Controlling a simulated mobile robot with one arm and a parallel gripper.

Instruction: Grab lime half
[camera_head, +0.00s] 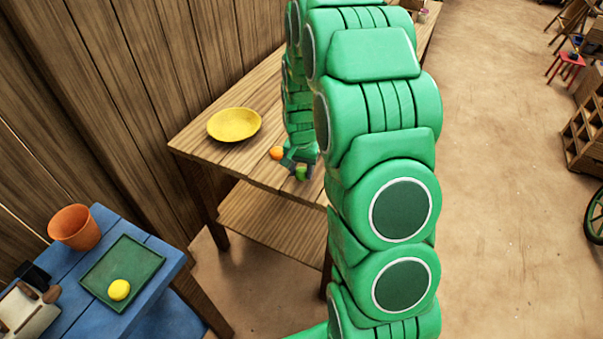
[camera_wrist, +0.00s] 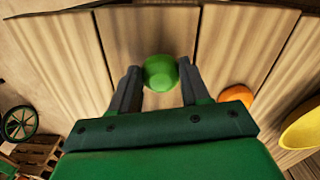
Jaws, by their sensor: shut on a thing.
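The lime half (camera_wrist: 160,73) is a small green piece between the two dark fingers of my gripper (camera_wrist: 158,84) in the wrist view. My gripper is shut on it. In the head view, the lime half (camera_head: 302,173) shows at the tip of my gripper (camera_head: 299,167), by the front edge of the wooden table (camera_head: 185,146). I cannot tell whether the lime half still touches the tabletop.
An orange fruit (camera_head: 277,153) lies close beside my gripper. A yellow plate (camera_head: 234,124) is farther left on the table. A blue table (camera_head: 60,262) at lower left holds a terracotta pot (camera_head: 74,228) and a green tray (camera_head: 135,262) with a yellow fruit (camera_head: 119,290).

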